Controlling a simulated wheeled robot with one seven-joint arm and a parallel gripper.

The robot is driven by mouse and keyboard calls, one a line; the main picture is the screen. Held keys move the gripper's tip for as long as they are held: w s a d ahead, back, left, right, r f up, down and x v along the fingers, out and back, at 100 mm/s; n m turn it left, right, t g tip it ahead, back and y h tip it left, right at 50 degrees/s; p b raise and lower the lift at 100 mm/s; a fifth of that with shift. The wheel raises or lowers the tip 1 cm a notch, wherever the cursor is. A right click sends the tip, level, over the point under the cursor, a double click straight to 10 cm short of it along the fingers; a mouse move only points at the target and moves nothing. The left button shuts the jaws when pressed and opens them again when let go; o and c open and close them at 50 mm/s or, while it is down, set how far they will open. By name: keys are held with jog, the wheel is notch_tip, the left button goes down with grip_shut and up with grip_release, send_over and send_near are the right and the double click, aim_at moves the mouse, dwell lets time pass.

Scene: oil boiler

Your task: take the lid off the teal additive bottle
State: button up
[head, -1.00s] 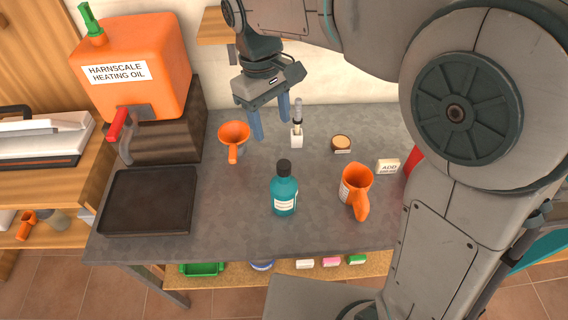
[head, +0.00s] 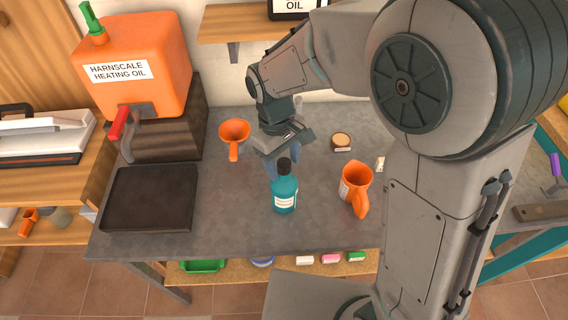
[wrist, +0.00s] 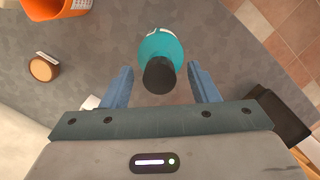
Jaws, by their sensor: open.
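The teal additive bottle (head: 284,195) stands upright on the grey worktop in the head view, with its black lid (head: 284,165) on top. In the wrist view the bottle (wrist: 161,47) and its lid (wrist: 159,75) show between the blue fingers. My gripper (head: 284,165) is open, its fingers behind and around the lid in the head view. In the wrist view my gripper (wrist: 161,85) has a finger on each side of the lid, with gaps to both. I cannot tell how high the fingertips are relative to the lid.
An orange jug (head: 355,184) stands right of the bottle. A small round brown-topped container (head: 341,141) is behind the jug. A black tray (head: 150,199) lies at left. The worktop (head: 235,215) left of the bottle is clear.

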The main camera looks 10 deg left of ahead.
jog(key=c, duration=1)
jog(key=shift+r, duration=0.1)
